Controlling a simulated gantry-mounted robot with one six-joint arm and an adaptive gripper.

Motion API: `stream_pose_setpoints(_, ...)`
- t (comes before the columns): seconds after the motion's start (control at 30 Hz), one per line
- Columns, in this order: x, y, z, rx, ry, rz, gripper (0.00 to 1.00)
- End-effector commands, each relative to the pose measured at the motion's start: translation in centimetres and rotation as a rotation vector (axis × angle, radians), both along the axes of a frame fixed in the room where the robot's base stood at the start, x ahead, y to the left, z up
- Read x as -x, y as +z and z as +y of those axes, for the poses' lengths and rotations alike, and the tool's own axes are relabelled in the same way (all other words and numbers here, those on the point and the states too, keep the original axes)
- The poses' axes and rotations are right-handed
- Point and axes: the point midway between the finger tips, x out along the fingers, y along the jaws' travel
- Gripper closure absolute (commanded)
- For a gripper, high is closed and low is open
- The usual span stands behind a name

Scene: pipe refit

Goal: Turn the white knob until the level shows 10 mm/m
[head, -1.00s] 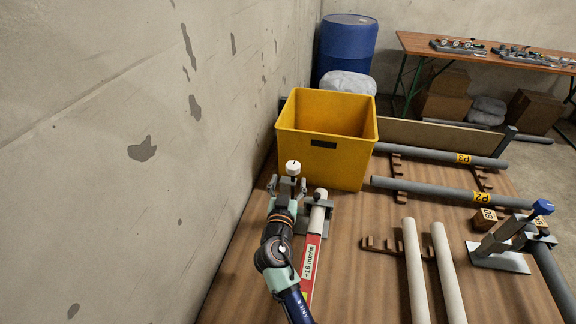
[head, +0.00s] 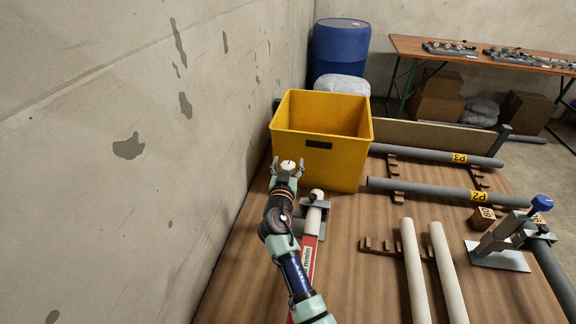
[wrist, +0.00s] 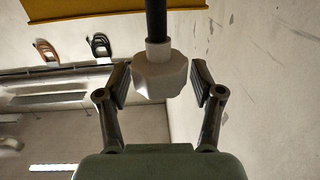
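The white knob (head: 288,165) stands near the yellow bin, left of the clamped white pipe (head: 312,217). In the wrist view the white knob (wrist: 160,75) is faceted and sits on a black rod. My gripper (head: 287,168) is open, with one finger on each side of the knob. In the wrist view my gripper (wrist: 160,84) shows a gap between each finger and the knob. The red level (head: 320,258) lies along the pipe. Its white label is partly hidden by my arm; only "mm/m" can be made out, not the number.
The yellow bin (head: 320,160) stands just behind the knob. The concrete wall (head: 130,220) is close on the left. To the right are two pale pipes (head: 416,270), grey pipes (head: 430,190) and a blue-knobbed clamp (head: 500,257). Bare wooden tabletop (head: 365,285) lies between.

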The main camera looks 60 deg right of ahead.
Motion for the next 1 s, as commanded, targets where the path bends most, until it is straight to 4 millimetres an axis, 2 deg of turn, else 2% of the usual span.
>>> stream_pose_setpoints(0.03, 0.0, 0.0, 0.01, 0.0, 0.0, 0.0, 0.47)
stream_pose_setpoints(0.27, 0.01, -0.02, 0.02, 0.0, 0.0, 0.0, 0.86)
stream_pose_setpoints(0.57, 0.06, 0.19, 0.03, -0.002, 0.034, 0.0, 0.87)
stream_pose_setpoints(1.0, 0.13, 0.66, 0.01, -0.004, 0.283, 0.001, 0.87)
